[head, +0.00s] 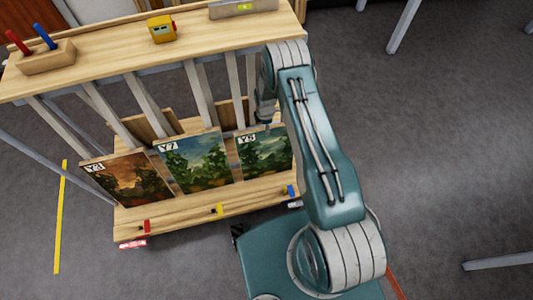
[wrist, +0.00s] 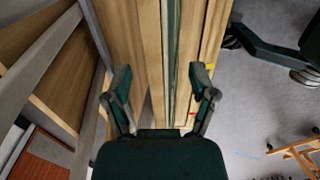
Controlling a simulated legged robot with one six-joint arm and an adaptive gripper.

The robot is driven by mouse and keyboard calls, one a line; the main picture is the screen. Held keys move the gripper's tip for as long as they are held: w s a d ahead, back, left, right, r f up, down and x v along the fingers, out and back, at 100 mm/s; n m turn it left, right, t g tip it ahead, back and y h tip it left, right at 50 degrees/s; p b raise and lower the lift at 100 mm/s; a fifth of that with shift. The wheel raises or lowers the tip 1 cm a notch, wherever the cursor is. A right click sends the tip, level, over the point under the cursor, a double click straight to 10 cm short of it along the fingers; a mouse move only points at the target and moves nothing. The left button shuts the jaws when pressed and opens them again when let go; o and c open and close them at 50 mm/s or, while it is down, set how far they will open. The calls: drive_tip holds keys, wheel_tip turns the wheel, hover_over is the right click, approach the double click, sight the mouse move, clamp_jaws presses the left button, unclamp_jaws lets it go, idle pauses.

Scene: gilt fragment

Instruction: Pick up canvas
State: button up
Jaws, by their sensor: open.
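Three painted canvases stand side by side on the low shelf of a wooden rack. The left canvas (head: 128,182) is reddish-brown and marked Y3. The middle canvas (head: 195,165) is green and marked Y7. The right canvas (head: 265,157) is green, and its label looks like Y5 or Y8. My gripper (head: 265,118) is above the top of the right canvas, partly hidden by my arm. In the wrist view my gripper (wrist: 160,75) is open, with a finger on each side of a thin dark green edge (wrist: 173,55), apparently that canvas seen from above. Contact is not visible.
The rack's wooden top (head: 115,55) holds a block with red and blue handles (head: 45,58), a yellow device (head: 161,29) and a level (head: 243,8). Slanted grey bars (head: 150,103) stand behind the canvases. Small coloured clips (head: 218,210) line the shelf front.

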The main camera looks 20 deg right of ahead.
wheel_tip(320, 180, down, 4)
drive_tip(key=shift+s+a+f, duration=0.1)
drive_tip(key=shift+a, duration=0.05)
clamp_jaws()
drive_tip(key=shift+r, duration=0.2)
